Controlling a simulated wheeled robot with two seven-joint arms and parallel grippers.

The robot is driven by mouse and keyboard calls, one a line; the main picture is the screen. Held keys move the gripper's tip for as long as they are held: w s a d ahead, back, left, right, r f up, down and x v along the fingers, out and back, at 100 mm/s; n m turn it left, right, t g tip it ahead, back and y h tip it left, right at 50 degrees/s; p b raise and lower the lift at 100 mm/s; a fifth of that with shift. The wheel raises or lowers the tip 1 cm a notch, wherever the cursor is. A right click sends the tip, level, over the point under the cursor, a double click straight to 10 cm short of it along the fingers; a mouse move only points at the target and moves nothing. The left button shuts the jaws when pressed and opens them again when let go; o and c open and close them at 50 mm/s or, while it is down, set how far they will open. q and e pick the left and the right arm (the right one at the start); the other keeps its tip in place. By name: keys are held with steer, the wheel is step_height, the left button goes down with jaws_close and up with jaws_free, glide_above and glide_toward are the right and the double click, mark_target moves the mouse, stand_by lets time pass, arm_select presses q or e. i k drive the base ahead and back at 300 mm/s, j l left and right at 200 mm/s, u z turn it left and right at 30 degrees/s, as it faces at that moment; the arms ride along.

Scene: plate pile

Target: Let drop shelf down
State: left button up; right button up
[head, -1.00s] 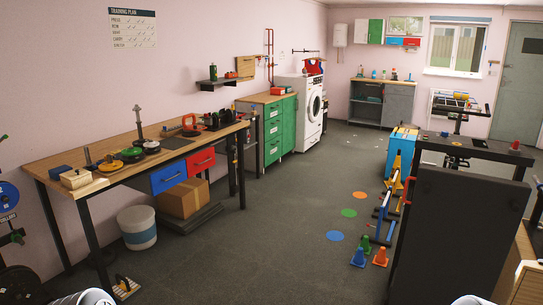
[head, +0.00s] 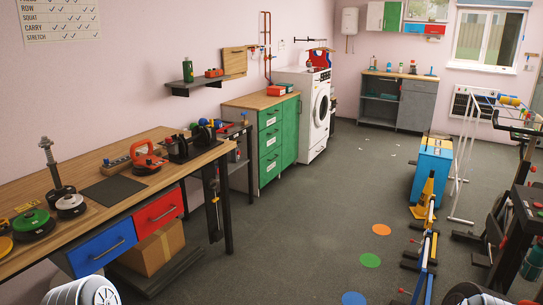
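A small dark wall shelf (head: 190,88) is fixed to the pink wall above the far end of the workbench. A green bottle (head: 188,70) and a small red item (head: 214,73) stand on it. A wooden panel (head: 236,62) stands upright against the wall at the shelf's right end, with a small dark detail on its face. It may be the drop shelf, folded up; I cannot tell how it is held. White rounded parts of my arms show at the bottom edge. Neither gripper is in view.
The wooden workbench (head: 100,172) with weight plates and tools runs along the left wall. A green drawer cabinet (head: 278,140) and a white washing machine (head: 315,108) stand beyond it. Hurdles and a blue box (head: 428,172) are at right. The middle floor is open.

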mark_target(235, 59)
steer(key=i, duration=4.2)
steer(key=i+l, duration=0.1)
steer(key=i, duration=1.95)
steer(key=i+j+u, duration=0.05)
steer(key=j, duration=0.05)
